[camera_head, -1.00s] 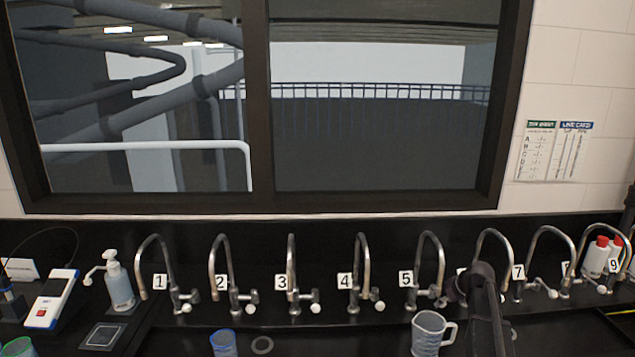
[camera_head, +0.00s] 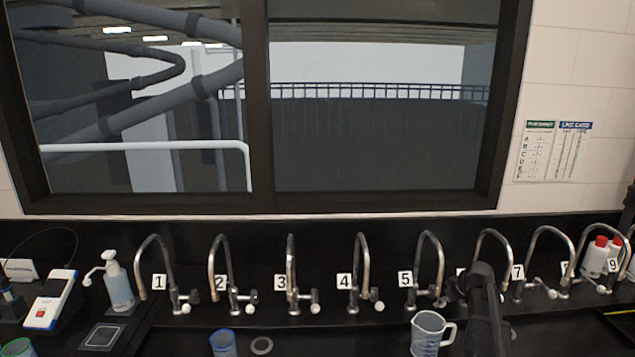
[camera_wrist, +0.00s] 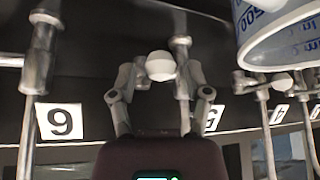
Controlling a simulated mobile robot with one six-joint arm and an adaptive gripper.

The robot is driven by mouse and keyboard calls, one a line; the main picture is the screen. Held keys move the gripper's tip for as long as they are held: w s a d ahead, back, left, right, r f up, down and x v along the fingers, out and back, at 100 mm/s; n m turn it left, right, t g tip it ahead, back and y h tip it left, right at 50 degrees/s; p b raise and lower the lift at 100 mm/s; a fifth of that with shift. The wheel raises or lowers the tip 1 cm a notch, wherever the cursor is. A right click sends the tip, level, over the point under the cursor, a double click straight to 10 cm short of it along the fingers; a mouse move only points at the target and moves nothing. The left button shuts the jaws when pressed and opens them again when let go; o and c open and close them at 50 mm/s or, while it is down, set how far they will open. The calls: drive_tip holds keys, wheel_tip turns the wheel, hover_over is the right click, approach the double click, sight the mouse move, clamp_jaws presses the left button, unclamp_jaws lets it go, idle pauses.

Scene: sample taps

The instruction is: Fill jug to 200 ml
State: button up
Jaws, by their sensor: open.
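A clear jug (camera_head: 428,335) with a handle on its right and blue markings stands in front of tap 5 (camera_head: 430,255). In the wrist view, which looks upside down, part of the jug (camera_wrist: 285,30) fills the top right corner. Any water level in it cannot be made out. My gripper (camera_wrist: 158,80) is open, with its fingers on either side of a white tap knob (camera_wrist: 162,64). Contact with the knob cannot be told. A label beside it reads like 9 (camera_wrist: 60,121), possibly an inverted 6. In the head view my dark arm hides much of this spot.
Numbered taps line the black bench, with tap 4 (camera_head: 361,265) left of the jug and tap 7 (camera_head: 548,255) right of my arm. A blue cup (camera_head: 223,342), a soap bottle (camera_head: 119,285) and a white meter (camera_head: 50,300) stand at left. Red-capped bottles (camera_head: 597,257) stand at far right.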

drive_tip(key=p+v, duration=0.5)
drive_tip(key=v, duration=0.1)
drive_tip(key=shift+r, duration=0.3)
drive_tip(key=shift+s+f, duration=0.1)
drive_tip(key=shift+s, duration=0.2)
